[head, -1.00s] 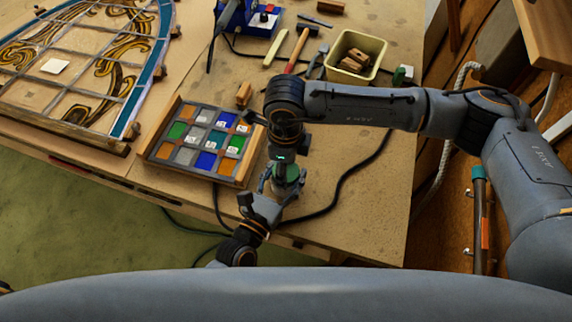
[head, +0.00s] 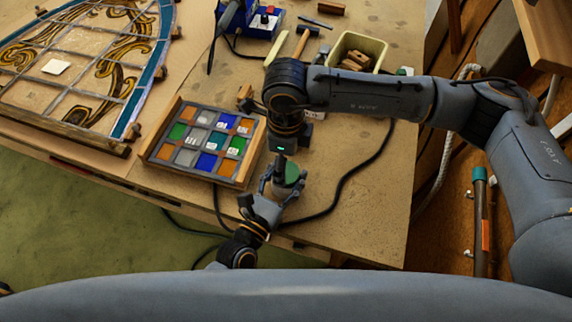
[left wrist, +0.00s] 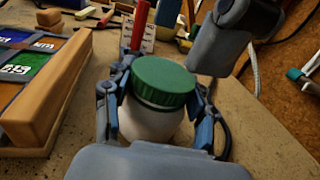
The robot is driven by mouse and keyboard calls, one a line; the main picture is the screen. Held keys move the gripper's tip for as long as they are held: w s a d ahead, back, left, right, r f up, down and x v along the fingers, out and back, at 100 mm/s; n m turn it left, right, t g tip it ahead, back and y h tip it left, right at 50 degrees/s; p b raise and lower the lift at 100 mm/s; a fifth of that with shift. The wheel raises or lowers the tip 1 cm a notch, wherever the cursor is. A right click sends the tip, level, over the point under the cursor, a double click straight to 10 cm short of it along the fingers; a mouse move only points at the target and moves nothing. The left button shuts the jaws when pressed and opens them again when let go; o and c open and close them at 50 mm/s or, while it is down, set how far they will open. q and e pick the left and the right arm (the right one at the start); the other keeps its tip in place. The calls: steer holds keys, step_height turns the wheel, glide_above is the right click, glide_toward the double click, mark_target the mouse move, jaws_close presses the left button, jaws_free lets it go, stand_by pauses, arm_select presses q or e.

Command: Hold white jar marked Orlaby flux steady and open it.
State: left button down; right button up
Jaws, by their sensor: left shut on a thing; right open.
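The white jar (left wrist: 150,122) with a green lid (left wrist: 165,78) stands upright in the left wrist view. The lid sits on the jar, and no marking is readable on the visible side. In the head view the green lid (head: 294,173) shows near the table's front edge, with the jar body mostly hidden. My left gripper (head: 279,186) is shut around the jar body, one finger on each side, below the lid. My right gripper (head: 281,160) is open above and beside the lid, apart from it; its dark parts also show at the top of the left wrist view (left wrist: 200,32).
A wooden tray (head: 253,155) of coloured glass squares lies just left of the jar. A leaded panel (head: 85,90) lies further left. A black cable runs across the table right of the jar. A hammer, a cream bin (head: 378,46) and a blue device (head: 262,20) stand behind.

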arm_select(q)
steer(key=shift+s+f, duration=0.15)
steer(key=shift+f, duration=0.2)
arm_select(e)
steer(key=shift+m, duration=0.3)
step_height(320, 180, up, 4)
steer(key=shift+r, duration=0.1)
steer(key=shift+c, duration=0.4)
step_height(320, 180, down, 8)
steer(key=shift+r, duration=0.1)
steer(key=c, duration=1.2)
steer(key=shift+n, duration=0.6)
steer(key=shift+r, duration=0.25)
